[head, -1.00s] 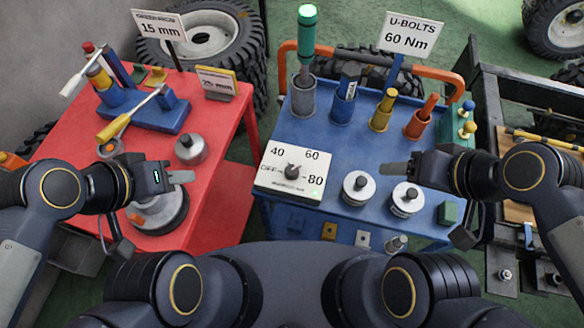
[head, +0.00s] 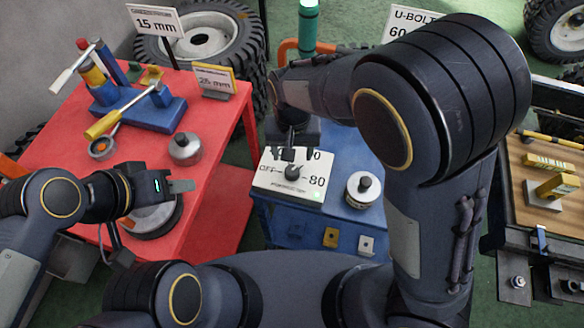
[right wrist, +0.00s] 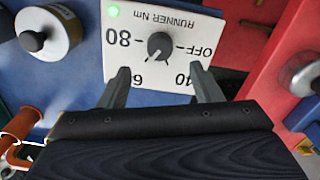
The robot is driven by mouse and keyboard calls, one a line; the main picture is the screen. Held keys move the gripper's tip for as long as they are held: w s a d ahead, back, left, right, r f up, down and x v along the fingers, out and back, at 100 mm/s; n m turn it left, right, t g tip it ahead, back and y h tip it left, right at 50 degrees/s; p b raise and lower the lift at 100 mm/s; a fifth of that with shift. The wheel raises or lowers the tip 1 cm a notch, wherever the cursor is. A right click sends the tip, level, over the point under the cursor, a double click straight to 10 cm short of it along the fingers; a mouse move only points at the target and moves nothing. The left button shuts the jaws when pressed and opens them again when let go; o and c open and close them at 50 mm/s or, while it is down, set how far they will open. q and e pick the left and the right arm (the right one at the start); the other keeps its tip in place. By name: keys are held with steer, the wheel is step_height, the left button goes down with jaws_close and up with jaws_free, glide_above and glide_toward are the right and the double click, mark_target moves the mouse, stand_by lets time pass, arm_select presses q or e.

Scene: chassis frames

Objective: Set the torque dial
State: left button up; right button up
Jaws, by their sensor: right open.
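The torque dial is a white panel (head: 275,183) with a black knob (head: 292,172), on the near left part of the blue table. In the right wrist view the knob (right wrist: 160,45) and panel (right wrist: 122,62) appear upside down, with OFF, 40, 60 and 80 around the knob. A pale mark on the knob seems to point towards the 60, partly hidden by a finger. My right gripper (right wrist: 161,80) is open, its fingers over the panel's far edge, apart from the knob. My left gripper (head: 180,186) hovers over the red table; its jaw gap is not clear.
A green lamp (right wrist: 113,11) is lit on the panel's corner. A metal weight with a black knob (head: 362,188) stands right of the dial. The U-BOLTS sign (head: 405,25) is partly covered by my right arm. The red table (head: 215,125) holds tools and another weight (head: 185,148).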

mark_target(292, 170)
step_height(292, 170, down, 8)
steer(key=shift+r, duration=0.1)
stand_by(0.4)
steer(key=c, duration=1)
